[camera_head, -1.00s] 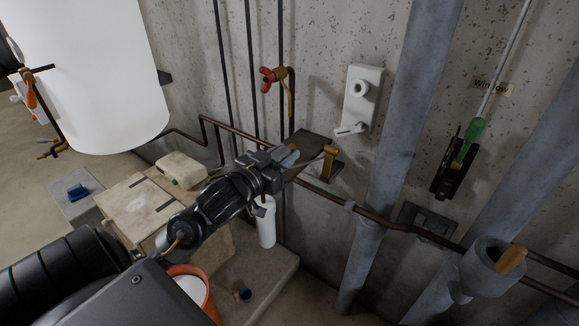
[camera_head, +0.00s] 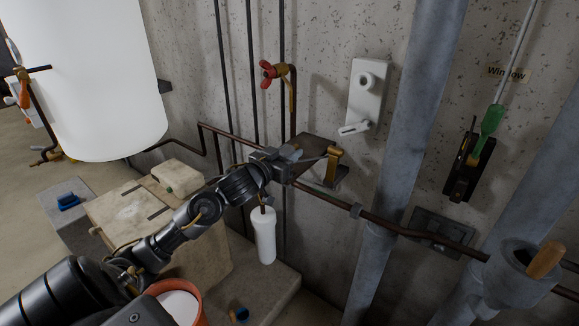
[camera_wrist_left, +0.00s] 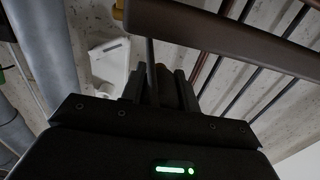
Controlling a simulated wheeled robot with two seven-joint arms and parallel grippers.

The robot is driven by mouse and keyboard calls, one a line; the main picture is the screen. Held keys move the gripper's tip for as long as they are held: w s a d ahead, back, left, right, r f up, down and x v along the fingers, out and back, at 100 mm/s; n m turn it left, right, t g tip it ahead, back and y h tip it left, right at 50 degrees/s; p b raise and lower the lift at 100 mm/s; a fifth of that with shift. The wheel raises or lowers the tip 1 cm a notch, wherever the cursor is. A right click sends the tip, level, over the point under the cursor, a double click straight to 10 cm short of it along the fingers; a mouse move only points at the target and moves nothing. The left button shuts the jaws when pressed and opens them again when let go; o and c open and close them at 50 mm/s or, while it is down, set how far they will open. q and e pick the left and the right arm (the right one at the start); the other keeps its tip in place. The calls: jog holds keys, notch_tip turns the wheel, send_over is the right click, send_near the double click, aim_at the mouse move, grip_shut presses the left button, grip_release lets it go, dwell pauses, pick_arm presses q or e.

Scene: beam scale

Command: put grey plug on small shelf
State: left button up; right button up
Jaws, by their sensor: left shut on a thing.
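My left gripper (camera_head: 282,160) is beside the small brown shelf (camera_head: 318,146) on the wall, at its left end. It is shut on a small greyish thing, which looks like the grey plug (camera_head: 291,155); the jaws hide much of it. In the left wrist view the fingers (camera_wrist_left: 160,88) close around a dark, brownish piece that is hard to make out. A brown board, seemingly the shelf (camera_wrist_left: 225,38), crosses close above them there. My right gripper is not in view.
A rusty pipe (camera_head: 385,222) runs along the wall below the shelf. A white fixture (camera_head: 367,95) and a thick grey pipe (camera_head: 398,130) stand to the right. A red-handled tap (camera_head: 275,72) is above. A white cylinder (camera_head: 264,238) and an orange bucket (camera_head: 191,290) are below.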

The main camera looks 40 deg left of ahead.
pick_arm(q)
jog(key=shift+w+a+f, duration=0.15)
jog(key=shift+w+f, duration=0.1)
jog(key=shift+f, duration=0.15)
notch_tip(320, 180, down, 3)
jog(key=shift+f, duration=0.15)
jog(key=o, duration=1)
